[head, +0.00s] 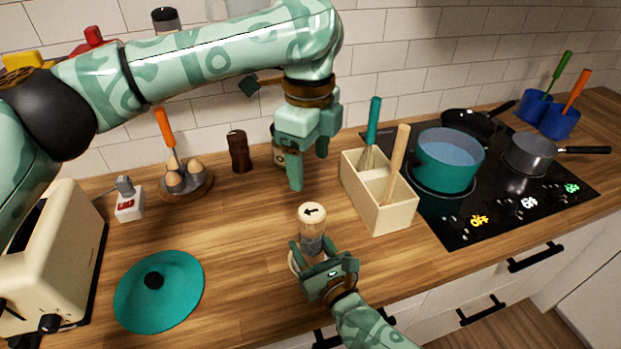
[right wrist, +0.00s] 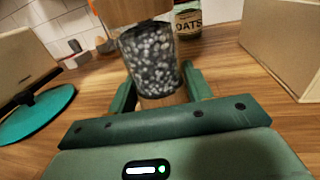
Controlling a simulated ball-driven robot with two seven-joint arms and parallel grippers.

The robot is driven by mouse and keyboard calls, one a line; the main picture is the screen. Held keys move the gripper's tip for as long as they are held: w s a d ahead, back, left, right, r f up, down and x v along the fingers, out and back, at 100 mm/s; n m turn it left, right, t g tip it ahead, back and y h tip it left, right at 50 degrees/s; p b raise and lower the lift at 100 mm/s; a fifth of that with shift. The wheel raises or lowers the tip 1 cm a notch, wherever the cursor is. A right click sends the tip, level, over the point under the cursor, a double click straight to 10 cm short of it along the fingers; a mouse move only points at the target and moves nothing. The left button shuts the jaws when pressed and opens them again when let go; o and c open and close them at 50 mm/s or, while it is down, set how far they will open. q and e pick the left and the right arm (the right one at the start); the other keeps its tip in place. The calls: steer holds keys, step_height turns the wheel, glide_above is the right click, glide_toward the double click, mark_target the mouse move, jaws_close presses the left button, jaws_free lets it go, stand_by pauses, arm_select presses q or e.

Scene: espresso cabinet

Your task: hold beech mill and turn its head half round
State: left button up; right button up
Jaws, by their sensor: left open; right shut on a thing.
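The beech mill (head: 312,218) stands upright on the wooden counter, with a pale wooden head and a black arrow on top pointing left. My right gripper (head: 313,254) is shut around its body from the front. In the right wrist view, the mill's clear section full of dark peppercorns (right wrist: 151,56) sits between the fingers, under the wooden head (right wrist: 130,9). The mill's foot is mostly hidden by my right gripper in the head view. My left gripper (head: 308,167) hangs open and empty above and just behind the mill head, fingers pointing down, apart from it.
A cream utensil box (head: 390,213) stands right of the mill, beside the hob with a teal pot (head: 447,175). Behind are a dark brown mill (head: 239,152) and an oats jar (right wrist: 187,20). A teal lid (head: 160,300) lies left, near the toaster (head: 50,262).

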arm_select(q)
steer(key=shift+r, duration=0.3)
arm_select(e)
steer(key=o, duration=1.4)
steer(key=shift+c, duration=0.2)
